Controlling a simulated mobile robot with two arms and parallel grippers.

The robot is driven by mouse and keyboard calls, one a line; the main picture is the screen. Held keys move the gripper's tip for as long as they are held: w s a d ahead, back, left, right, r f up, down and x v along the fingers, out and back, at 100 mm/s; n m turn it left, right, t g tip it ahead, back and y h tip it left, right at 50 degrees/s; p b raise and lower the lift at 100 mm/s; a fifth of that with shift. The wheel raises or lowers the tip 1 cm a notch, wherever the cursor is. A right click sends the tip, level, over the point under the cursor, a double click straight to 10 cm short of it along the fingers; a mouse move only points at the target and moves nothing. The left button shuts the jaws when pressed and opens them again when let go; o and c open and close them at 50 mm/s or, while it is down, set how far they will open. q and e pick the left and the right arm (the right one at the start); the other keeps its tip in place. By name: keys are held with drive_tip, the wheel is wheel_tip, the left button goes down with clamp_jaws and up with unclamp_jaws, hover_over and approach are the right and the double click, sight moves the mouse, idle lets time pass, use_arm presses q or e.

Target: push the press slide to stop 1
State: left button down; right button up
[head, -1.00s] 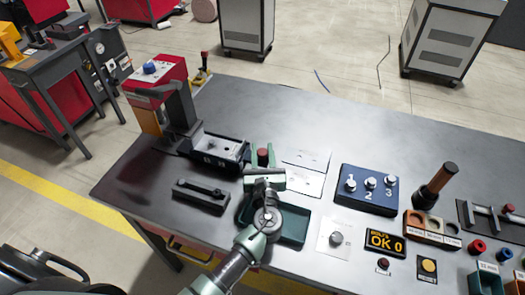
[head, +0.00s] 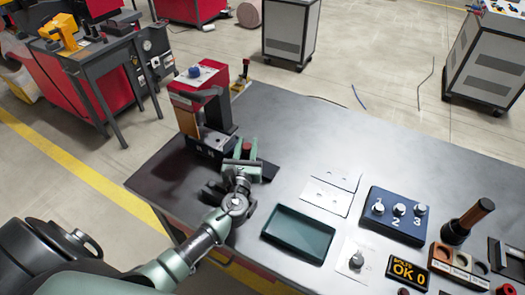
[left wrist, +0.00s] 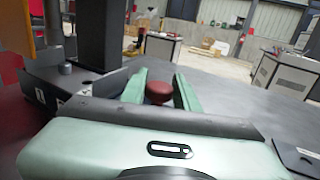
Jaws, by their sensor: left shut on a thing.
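The red and grey press (head: 200,88) stands at the left end of the table. The dark press slide (head: 203,152) is low at the press, with its left part under the press head. The left wrist view shows the knob (left wrist: 158,92) between two green fingers. My gripper hides much of the slide's right end. My right gripper is not in view.
A green tray (head: 298,232) lies to the right of my left arm. White cards (head: 328,196), a blue panel with knobs 1, 2, 3 (head: 396,217) and an OK display (head: 407,272) are further right. The table's back middle is clear.

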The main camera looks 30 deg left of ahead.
use_arm(q)
drive_tip(key=shift+a, duration=1)
drive_tip(key=c, duration=1.1)
unclamp_jaws()
drive_tip(key=shift+o, duration=0.2)
drive_tip(key=b+v, duration=0.1)
drive_tip(key=v, duration=0.7)
drive_tip(key=shift+f, duration=0.1)
